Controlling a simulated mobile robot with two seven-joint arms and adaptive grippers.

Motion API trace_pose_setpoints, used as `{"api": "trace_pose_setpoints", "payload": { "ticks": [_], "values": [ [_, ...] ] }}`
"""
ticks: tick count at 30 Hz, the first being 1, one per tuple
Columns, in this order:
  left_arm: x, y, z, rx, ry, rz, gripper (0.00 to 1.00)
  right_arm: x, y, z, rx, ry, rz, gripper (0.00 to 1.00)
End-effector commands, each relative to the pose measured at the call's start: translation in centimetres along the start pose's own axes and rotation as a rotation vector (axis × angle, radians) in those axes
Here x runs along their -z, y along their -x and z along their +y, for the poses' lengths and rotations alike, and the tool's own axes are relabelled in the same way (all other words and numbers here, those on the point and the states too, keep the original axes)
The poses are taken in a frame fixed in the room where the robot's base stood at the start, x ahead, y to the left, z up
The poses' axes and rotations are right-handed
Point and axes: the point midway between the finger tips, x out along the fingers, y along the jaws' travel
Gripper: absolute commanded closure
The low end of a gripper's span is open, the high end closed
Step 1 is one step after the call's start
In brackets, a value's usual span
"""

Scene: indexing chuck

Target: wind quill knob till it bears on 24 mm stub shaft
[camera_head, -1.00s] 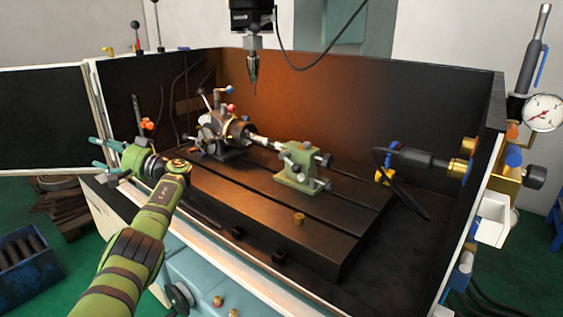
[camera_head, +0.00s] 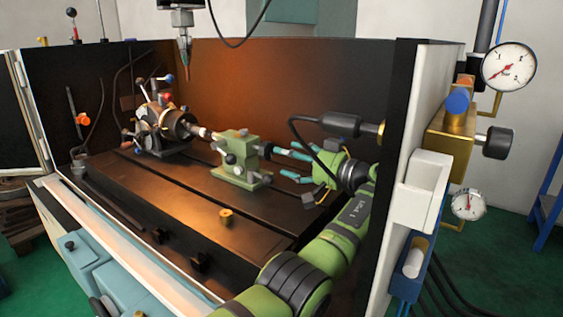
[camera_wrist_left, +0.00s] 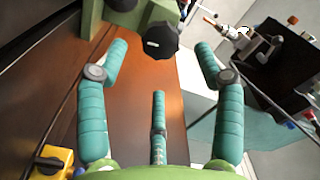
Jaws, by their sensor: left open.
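The green tailstock (camera_head: 238,152) stands on the slotted bed. Its black quill knob (camera_head: 265,149) is on its right end, and it shows large in the left wrist view (camera_wrist_left: 161,40). The pale stub shaft (camera_head: 203,133) lies between the dark chuck (camera_head: 177,124) and the tailstock; whether the quill touches it I cannot tell. My left gripper (camera_head: 284,164) is open and empty to the right of the tailstock, its teal fingers pointing at the knob. In the left wrist view the knob lies ahead between the fingertips (camera_wrist_left: 160,47), not gripped. My right gripper is not in view.
A black cylinder with a cable (camera_head: 340,124) sticks in from the right wall just above my gripper. A small brass piece (camera_head: 226,217) stands on the bed's front. The enclosure's right wall (camera_head: 398,150) is close to my arm. A tool hangs above the chuck (camera_head: 185,50).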

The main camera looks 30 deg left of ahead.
Motion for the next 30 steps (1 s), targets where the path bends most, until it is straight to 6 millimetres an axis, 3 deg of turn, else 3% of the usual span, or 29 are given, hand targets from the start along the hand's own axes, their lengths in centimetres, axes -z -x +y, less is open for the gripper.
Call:
{"api": "trace_pose_setpoints", "payload": {
  "ticks": [13, 25, 26, 30],
  "values": [
    [0.0, -5.9, 0.0, 0.001, -0.003, -0.001, 0.32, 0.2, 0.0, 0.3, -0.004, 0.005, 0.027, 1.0],
    [0.0, -7.0, 0.1, -0.001, -0.003, 0.001, 0.32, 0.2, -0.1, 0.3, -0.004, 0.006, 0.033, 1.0],
    [0.0, -7.0, 0.1, -0.001, -0.003, 0.001, 0.36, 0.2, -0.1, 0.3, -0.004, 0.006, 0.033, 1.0],
    [0.0, -6.9, 0.1, -0.001, -0.003, 0.001, 0.89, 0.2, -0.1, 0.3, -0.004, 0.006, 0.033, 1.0]
  ]
}}
